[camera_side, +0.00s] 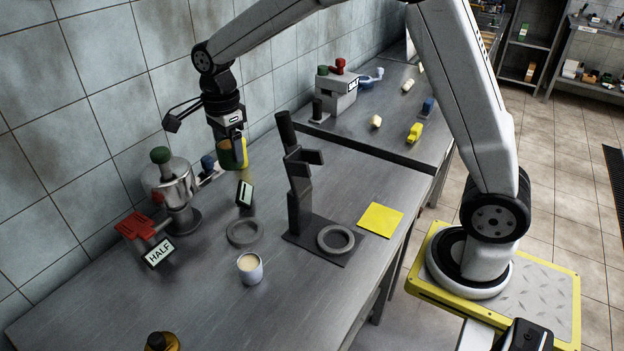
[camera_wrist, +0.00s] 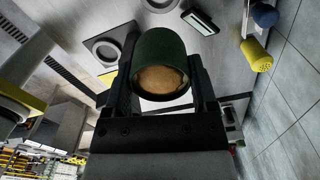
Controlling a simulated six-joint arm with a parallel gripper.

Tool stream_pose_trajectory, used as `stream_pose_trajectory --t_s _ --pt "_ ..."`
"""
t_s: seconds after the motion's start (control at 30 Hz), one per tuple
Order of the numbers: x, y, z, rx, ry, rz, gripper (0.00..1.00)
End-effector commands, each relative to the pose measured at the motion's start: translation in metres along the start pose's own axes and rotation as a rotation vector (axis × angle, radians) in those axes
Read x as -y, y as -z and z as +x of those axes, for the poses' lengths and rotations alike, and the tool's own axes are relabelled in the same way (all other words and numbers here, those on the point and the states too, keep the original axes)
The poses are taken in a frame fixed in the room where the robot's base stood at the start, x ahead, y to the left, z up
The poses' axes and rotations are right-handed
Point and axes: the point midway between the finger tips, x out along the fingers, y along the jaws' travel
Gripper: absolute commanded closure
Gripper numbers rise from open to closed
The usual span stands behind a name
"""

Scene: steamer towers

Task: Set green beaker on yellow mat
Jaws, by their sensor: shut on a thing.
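My gripper (camera_side: 229,140) is shut on the green beaker (camera_wrist: 160,60), which is dark green and holds a tan content seen through its open top in the wrist view. In the side view the beaker (camera_side: 230,157) hangs above the back of the steel table, partly hidden by the gripper. The yellow mat (camera_side: 380,220) is a flat square at the right of the table, well apart from the beaker. Nothing shows on the mat.
A dark stand (camera_side: 298,190) rises between the beaker and the mat, with a ring (camera_side: 335,254) on its base. Another ring (camera_side: 245,245), a white cup (camera_side: 250,276) with pale content and a small display (camera_side: 244,193) stand nearby. A metal pot (camera_side: 172,182) and HALF sign (camera_side: 159,252) are left.

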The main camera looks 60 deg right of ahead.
Motion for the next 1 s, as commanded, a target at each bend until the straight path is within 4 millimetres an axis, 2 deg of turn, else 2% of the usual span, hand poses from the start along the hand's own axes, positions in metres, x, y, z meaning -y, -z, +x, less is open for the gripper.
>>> stream_pose_trajectory --t_s 0.03,0.2,0.5,0.73,1.0 --pt "0.001 0.000 -0.020 0.003 0.009 0.000 1.00" --pt "0.001 0.000 -0.072 0.002 0.007 0.000 1.00" --pt "0.000 0.000 -0.126 0.001 0.004 0.000 1.00" --pt "0.000 0.000 -0.153 0.001 0.003 0.000 1.00" --pt "-0.009 0.042 -0.157 0.000 0.001 0.005 1.00"
